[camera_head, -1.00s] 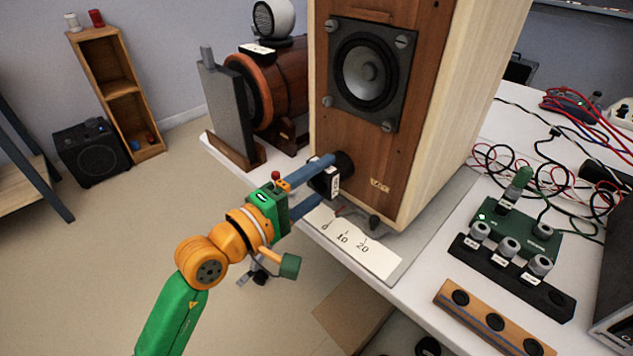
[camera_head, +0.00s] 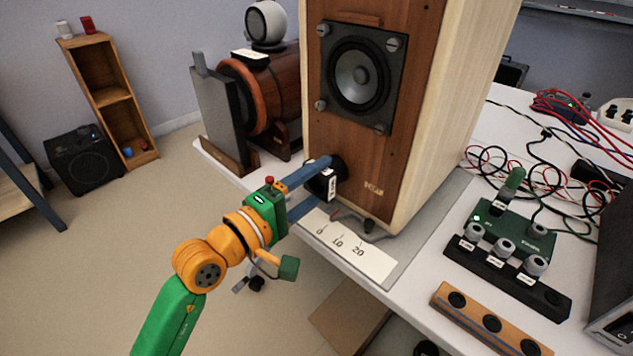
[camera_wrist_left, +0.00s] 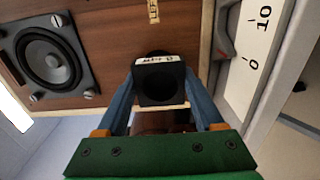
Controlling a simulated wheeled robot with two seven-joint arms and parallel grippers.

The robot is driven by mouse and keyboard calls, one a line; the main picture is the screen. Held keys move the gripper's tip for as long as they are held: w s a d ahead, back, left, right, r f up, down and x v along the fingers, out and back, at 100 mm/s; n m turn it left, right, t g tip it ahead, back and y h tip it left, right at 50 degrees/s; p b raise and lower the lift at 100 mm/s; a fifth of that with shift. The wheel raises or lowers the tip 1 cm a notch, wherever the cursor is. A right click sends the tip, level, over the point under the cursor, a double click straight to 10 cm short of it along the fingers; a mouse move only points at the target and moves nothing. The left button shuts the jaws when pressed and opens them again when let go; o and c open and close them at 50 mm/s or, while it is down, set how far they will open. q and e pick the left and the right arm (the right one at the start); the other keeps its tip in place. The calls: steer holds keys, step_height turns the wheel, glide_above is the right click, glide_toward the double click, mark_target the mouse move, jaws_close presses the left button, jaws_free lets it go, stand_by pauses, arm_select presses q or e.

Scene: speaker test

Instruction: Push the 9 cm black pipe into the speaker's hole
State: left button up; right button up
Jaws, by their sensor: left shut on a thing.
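The wooden speaker (camera_head: 375,185) stands upright on the table, with a round driver above and a dark hole low on its front. My left gripper (camera_head: 322,182) is shut on the black pipe (camera_head: 316,188), which bears a white label. The pipe is at the hole, roughly in line with it. In the left wrist view the pipe (camera_wrist_left: 162,88) sits between the two blue fingers, its open near end facing the camera. The hole's dark edge (camera_wrist_left: 158,53) shows just behind the label. How deep the pipe sits is hidden. My right gripper is not in view.
A paper scale (camera_head: 345,246) lies below the speaker's front. A grey panel (camera_head: 222,115) and a brown cylinder (camera_head: 285,90) stand left of the speaker. A green board with knobs (camera_head: 515,232), a strip with holes (camera_head: 490,320) and loose cables lie to the right.

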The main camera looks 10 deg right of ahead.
arm_select(q)
steer(key=shift+b+x, duration=0.55)
steer(key=shift+x, duration=0.6)
stand_by(0.5)
steer(key=o, duration=1.6)
steer(key=shift+s, duration=0.1)
steer(key=shift+c, duration=0.2)
